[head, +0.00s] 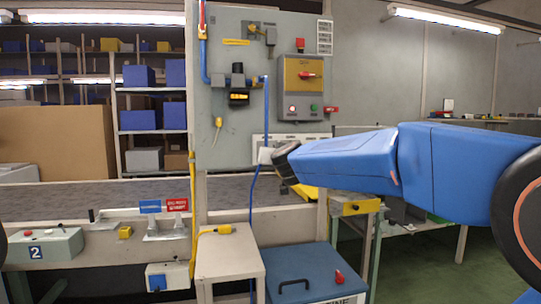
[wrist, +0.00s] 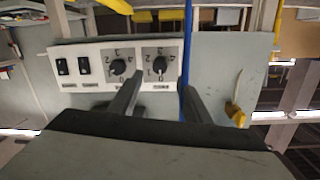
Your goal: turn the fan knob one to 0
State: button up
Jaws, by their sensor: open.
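A white control strip (wrist: 90,88) on the grey panel shows upside down in the wrist view. It bears two black rotary knobs with number scales, one nearer the blue cable (wrist: 159,65) and one further along (wrist: 118,66). The small labels are too blurred to tell which is fan knob one, and I cannot tell their exact settings. My gripper (wrist: 160,92) is open and empty, its fingers pointing at the strip, roughly framing the knob nearer the cable. In the head view the strip (head: 285,138) is partly hidden behind my gripper (head: 283,158).
A blue cable (wrist: 187,50) runs close beside the knobs. Two black rocker switches (wrist: 73,66) sit on the same strip. A yellow hook (wrist: 235,112) hangs on the panel. Above are a red-handled switch (head: 308,75) and push buttons (head: 302,108). A blue-lidded box (head: 310,270) stands below.

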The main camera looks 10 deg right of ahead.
jog(key=s, duration=1)
jog(key=shift+a+r, duration=0.2)
jog(key=shift+r, duration=0.15)
jog(key=shift+s, duration=0.15)
jog(key=s+a+f+n+g+y, duration=0.2)
jog(key=s+f+n+g+y, duration=0.35)
jog(key=s+f, duration=1.25)
jog(key=s+d+f+m+g+h, duration=0.1)
jog(key=s+d+f+g+h, duration=0.1)
jog(key=s+d+f, duration=0.3)
jog(key=s+d+f+m+g+h, duration=0.2)
jog(key=s+d+f+g, duration=0.3)
jog(key=s+f, duration=0.7)
jog(key=s, duration=0.4)
jog(key=shift+h, duration=0.25)
